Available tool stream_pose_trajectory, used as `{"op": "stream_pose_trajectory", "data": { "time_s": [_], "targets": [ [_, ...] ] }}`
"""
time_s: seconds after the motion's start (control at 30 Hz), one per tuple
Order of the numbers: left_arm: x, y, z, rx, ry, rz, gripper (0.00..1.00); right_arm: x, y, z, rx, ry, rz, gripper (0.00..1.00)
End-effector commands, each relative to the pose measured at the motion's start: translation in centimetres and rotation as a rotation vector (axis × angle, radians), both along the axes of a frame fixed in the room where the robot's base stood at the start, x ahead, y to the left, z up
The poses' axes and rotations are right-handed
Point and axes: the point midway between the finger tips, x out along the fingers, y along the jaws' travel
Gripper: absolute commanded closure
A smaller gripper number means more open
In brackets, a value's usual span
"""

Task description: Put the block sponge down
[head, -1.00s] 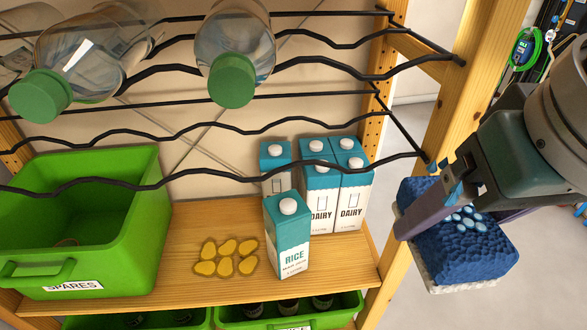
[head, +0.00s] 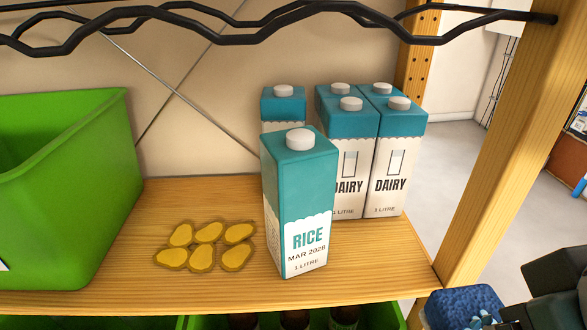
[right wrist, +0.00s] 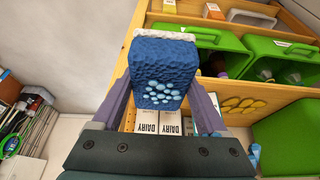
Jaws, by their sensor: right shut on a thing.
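The block sponge is blue with a white layer and pale blue dots. In the head view the sponge (head: 462,306) shows at the bottom right edge, partly cut off, below and to the right of the wooden shelf (head: 385,277). In the right wrist view the sponge (right wrist: 160,72) sits between the two purple fingers of my right gripper (right wrist: 160,95), which is shut on it. It is held in front of the rack, clear of the shelf board. My left gripper is in neither view.
A rice carton (head: 300,210) stands near the shelf's front, with several dairy cartons (head: 395,160) behind it. Yellow shapes (head: 205,246) lie left of it, beside a green bin (head: 70,190). The shelf's right end has bare wood. A post (head: 500,140) stands at right.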

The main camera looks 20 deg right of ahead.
Motion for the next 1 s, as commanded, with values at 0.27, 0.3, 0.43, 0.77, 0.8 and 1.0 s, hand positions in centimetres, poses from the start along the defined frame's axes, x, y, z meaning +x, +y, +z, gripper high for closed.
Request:
{"op": "stream_pose_trajectory", "data": {
  "time_s": [0.27, 0.3, 0.43, 0.77, 0.8, 1.0],
  "targets": [
    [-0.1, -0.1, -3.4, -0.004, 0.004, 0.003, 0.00, 7.7, -1.9, 0.0, -0.001, -0.007, -0.006, 0.84],
    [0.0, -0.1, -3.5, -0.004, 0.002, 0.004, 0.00, 8.9, -2.1, 0.0, 0.001, -0.007, -0.006, 0.84],
    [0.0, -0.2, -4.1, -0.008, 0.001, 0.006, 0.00, 12.5, -3.0, 0.0, 0.003, -0.006, -0.005, 0.84],
    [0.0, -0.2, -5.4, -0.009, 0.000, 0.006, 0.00, 16.9, -4.1, -1.7, 0.000, 0.002, 0.002, 0.84],
    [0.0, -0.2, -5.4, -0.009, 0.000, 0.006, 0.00, 16.9, -4.1, -1.9, 0.000, 0.001, 0.002, 0.84],
    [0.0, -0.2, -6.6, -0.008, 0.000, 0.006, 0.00, 16.9, -4.1, -4.7, -0.001, 0.002, 0.001, 0.84]
  ]
}}
